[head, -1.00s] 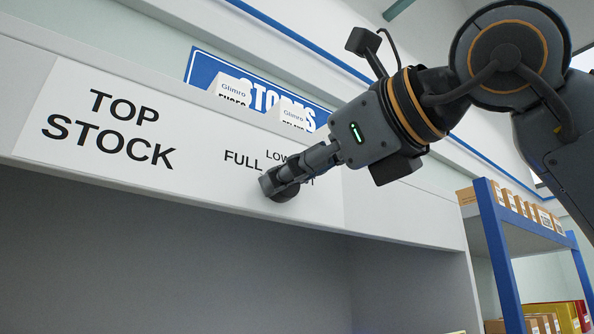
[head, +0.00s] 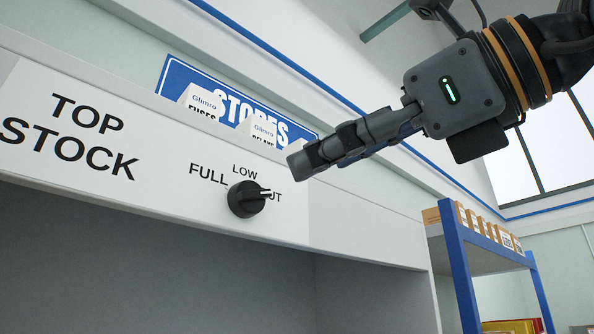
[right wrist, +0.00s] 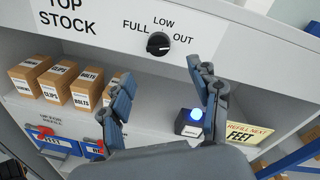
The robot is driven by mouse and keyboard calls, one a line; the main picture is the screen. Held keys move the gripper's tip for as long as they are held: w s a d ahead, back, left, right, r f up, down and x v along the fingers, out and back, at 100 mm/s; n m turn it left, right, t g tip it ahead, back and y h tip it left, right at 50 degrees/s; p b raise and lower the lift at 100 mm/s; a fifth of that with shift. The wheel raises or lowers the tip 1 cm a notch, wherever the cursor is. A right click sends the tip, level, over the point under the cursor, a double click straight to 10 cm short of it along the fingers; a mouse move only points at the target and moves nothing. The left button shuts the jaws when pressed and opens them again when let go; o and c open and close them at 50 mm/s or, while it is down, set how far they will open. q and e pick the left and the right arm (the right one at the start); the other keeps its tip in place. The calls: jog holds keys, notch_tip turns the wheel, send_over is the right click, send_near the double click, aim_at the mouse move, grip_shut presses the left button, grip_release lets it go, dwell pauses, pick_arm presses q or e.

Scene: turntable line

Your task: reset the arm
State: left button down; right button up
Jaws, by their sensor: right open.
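My right gripper (head: 308,160) comes in from the upper right in the head view. It is open and empty, apart from the panel's dial. In the right wrist view its two fingers (right wrist: 160,78) are spread, with nothing between them. The black dial (head: 246,199) sits on the white TOP STOCK panel (head: 150,185), left of and below the fingertips. Its pale pointer is turned right, toward OUT. The dial also shows above the fingers in the right wrist view (right wrist: 159,44). My left gripper is not in view.
Blue bins (right wrist: 55,143) are lower left. A blue-framed rack (head: 460,270) stands at right.

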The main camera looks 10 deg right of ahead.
jog(key=shift+v, duration=0.95)
